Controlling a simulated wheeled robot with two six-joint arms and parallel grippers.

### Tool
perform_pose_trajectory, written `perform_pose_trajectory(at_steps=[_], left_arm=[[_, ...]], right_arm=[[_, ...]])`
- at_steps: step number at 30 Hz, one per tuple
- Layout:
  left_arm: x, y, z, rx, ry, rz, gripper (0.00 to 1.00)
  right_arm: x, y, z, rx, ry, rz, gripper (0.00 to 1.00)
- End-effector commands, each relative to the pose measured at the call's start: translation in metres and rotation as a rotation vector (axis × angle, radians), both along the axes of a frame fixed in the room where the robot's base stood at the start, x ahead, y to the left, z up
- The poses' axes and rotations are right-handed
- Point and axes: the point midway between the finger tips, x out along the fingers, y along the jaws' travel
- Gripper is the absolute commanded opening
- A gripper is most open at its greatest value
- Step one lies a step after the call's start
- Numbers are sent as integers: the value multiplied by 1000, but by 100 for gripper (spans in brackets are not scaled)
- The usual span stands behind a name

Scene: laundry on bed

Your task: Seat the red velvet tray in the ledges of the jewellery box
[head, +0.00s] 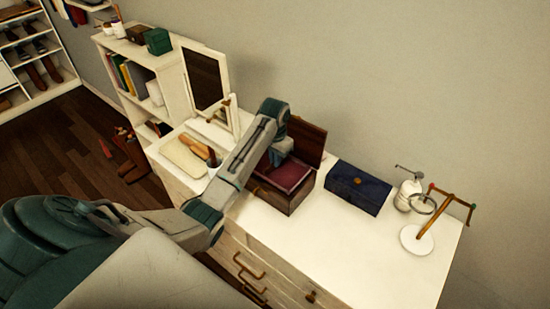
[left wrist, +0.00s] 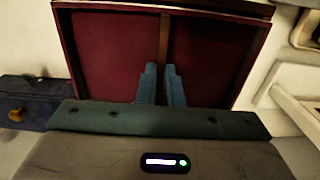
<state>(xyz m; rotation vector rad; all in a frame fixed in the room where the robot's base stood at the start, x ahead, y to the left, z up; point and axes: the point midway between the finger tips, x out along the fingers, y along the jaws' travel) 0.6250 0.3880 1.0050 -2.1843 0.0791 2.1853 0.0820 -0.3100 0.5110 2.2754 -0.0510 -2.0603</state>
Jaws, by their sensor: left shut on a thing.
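The red velvet tray (head: 290,175) is at the mouth of the brown wooden jewellery box (head: 276,196), whose lid (head: 307,140) stands open behind it. In the left wrist view the tray (left wrist: 105,55) shows two red compartments split by a brown divider (left wrist: 165,38). My left gripper (left wrist: 161,88) is shut on this divider, with its blue fingers pointing down into the tray. In the head view my left gripper (head: 282,152) is over the tray, its fingertips hidden. I cannot tell whether the tray rests on the ledges, which are hidden. My right gripper is not in view.
A navy box (head: 358,187) stands just right of the jewellery box. Further right are a white bottle (head: 408,194) and a jewellery stand (head: 420,238). A mirror (head: 207,80) and a brush (head: 196,146) are at the left. The front right of the white top is clear.

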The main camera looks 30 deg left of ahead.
Motion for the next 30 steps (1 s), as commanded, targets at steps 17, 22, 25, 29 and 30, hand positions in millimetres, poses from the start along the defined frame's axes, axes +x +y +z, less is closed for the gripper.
perform_pose_trajectory(at_steps=[17,22,25,29,30], left_arm=[[0,0,-15,0,-1,0,0],[0,0,-17,0,0,0,0],[0,0,-16,0,0,0,0],[0,0,-12,0,-1,0,0],[0,0,-10,0,-1,0,0]], right_arm=[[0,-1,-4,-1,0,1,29],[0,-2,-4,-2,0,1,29],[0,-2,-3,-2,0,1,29],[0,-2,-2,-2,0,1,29],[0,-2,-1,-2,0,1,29]])
